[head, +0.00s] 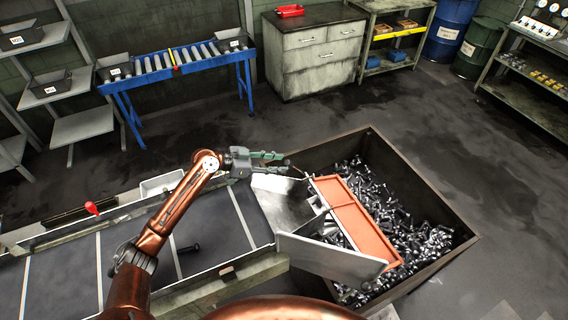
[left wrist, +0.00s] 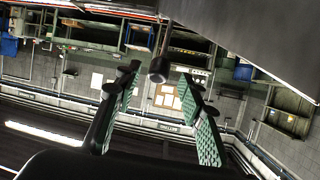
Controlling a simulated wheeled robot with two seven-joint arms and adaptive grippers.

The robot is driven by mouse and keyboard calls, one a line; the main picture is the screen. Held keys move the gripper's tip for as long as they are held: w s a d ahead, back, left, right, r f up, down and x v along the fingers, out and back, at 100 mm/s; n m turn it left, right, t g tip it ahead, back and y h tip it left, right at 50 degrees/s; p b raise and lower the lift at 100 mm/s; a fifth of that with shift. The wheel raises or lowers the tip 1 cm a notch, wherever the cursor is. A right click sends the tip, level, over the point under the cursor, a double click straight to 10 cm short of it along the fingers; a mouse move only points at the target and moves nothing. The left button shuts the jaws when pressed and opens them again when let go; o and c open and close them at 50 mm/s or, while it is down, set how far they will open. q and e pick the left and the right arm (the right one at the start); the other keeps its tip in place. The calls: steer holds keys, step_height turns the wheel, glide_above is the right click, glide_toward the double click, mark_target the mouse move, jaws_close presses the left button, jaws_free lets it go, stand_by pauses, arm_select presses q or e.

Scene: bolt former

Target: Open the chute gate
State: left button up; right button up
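The metal chute (head: 281,200) slopes from the conveyor's end to a crate of bolts. An orange gate panel (head: 356,222) lies across its outlet, over the bolts. My left gripper (head: 283,159) is at the chute's far side, its green-padded fingers spread and pointing right. In the left wrist view, a dark rod with a round knob (left wrist: 159,69) shows between the open fingers, with gaps on both sides. Its depth relative to the fingertips is hard to tell. A thin rod end shows just past the fingertips in the head view. My right gripper is out of view.
The bolt crate (head: 425,180) has high dark walls. Floor behind the crate is clear up to the cabinet (head: 318,60) and blue roller table (head: 180,70).

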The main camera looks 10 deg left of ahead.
arm_select(q)
steer(key=v, duration=0.9)
steer(key=shift+a, duration=0.15)
